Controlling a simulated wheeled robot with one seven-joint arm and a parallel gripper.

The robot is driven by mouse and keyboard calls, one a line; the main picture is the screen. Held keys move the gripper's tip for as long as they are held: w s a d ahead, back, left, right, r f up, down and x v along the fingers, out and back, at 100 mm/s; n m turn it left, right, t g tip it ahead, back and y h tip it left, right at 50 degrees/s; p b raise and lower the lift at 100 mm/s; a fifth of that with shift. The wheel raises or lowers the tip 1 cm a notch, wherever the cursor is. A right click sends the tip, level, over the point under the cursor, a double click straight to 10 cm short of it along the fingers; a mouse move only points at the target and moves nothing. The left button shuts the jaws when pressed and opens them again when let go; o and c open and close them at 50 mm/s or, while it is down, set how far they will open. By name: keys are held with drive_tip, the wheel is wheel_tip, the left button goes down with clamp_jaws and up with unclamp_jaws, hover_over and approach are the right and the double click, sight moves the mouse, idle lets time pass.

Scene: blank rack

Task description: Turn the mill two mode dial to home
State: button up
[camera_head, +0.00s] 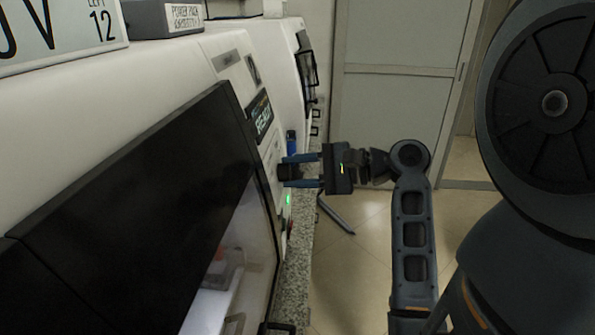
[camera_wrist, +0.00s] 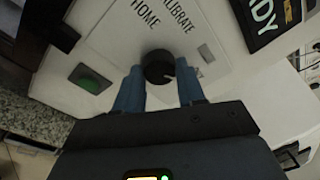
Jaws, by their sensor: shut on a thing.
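The mode dial (camera_wrist: 158,67) is a round black knob on the machine's white panel, with a small white mark on its right side in the wrist view. The printed words HOME (camera_wrist: 145,12) and CALIBRATE (camera_wrist: 176,16) stand above it in that view. My gripper (camera_wrist: 160,73) has its two blue fingers on either side of the knob and is shut on it. In the head view my gripper (camera_head: 285,171) reaches the machine's front panel from the right. The dial there is a dark shape between the fingers, and its mark cannot be read.
A green-lit button (camera_wrist: 90,78) and a READY display (camera_wrist: 267,18) flank the dial. The white machine (camera_head: 150,85) has a large dark window (camera_head: 150,190). Another white machine (camera_head: 280,50) stands behind it. A granite counter edge (camera_head: 297,270) runs below. Open floor lies right.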

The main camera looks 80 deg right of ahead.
drive_tip(key=c, duration=0.4)
drive_tip(key=shift+c, duration=0.2)
drive_tip(key=shift+n, duration=0.3)
drive_tip(key=n+b, duration=0.1)
drive_tip(key=n, duration=0.4)
drive_tip(key=shift+f, duration=0.2)
drive_tip(key=n+t+b, duration=0.1)
drive_tip(key=n+b, duration=0.2)
drive_tip(key=n, duration=0.2)
drive_tip(key=shift+f+n, duration=0.1)
drive_tip(key=shift+n, duration=0.3)
drive_tip(key=n+b, duration=0.4)
drive_tip(key=n, duration=0.2)
drive_tip(key=shift+n+y, duration=0.4)
drive_tip(key=n+b, duration=0.3)
drive_tip(key=n, duration=0.1)
drive_tip(key=shift+t, duration=0.3)
drive_tip(key=shift+n+y+b, duration=0.3)
drive_tip(key=shift+n+b, duration=0.4)
drive_tip(key=shift+n, duration=0.5)
